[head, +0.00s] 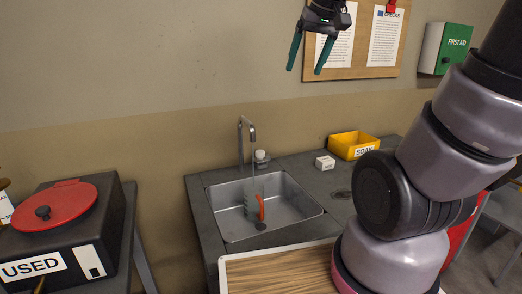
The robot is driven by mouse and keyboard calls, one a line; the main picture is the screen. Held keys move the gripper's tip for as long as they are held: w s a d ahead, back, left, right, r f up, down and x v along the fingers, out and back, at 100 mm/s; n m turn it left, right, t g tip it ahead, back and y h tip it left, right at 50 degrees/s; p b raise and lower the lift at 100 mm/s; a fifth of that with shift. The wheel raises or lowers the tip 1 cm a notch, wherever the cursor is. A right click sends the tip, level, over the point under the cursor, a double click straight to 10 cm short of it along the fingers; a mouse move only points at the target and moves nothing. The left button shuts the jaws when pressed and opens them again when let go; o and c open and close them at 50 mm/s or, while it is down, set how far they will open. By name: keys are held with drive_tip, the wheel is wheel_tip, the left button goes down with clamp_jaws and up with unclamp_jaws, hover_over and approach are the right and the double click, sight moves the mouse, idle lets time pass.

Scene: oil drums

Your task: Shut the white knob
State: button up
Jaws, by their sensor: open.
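The white knob (261,156) sits on the counter behind the sink, just right of the base of the grey tap (241,143). A thin pale streak, seemingly water, hangs below the tap's spout. The sink basin (290,202) holds a see-through upright object and an orange piece (261,208). My gripper (304,70) is at the top of the head view, with its two green fingers spread apart and nothing between them. It is high above the sink and well apart from the knob. Nothing covers the knob.
A black bin with a red lid (55,206) is at left. A wood-topped tray (280,272) lies in front. My arm fills the right side. The wall bears a notice board (345,62) and a first aid box (445,48).

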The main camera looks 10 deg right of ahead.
drive_tip(key=w+a+f+n+g, duration=0.1)
drive_tip(key=w+f+n+g, duration=0.2)
drive_tip(key=w, duration=0.9)
drive_tip(key=n+g+h, duration=0.1)
drive_tip(key=n+g, duration=0.1)
drive_tip(key=n, duration=0.8)
hover_over(261, 151)
wheel_tip(261, 151, down, 23)
wheel_tip(261, 151, down, 11)
drive_tip(key=shift+s+r, duration=0.1)
clamp_jaws()
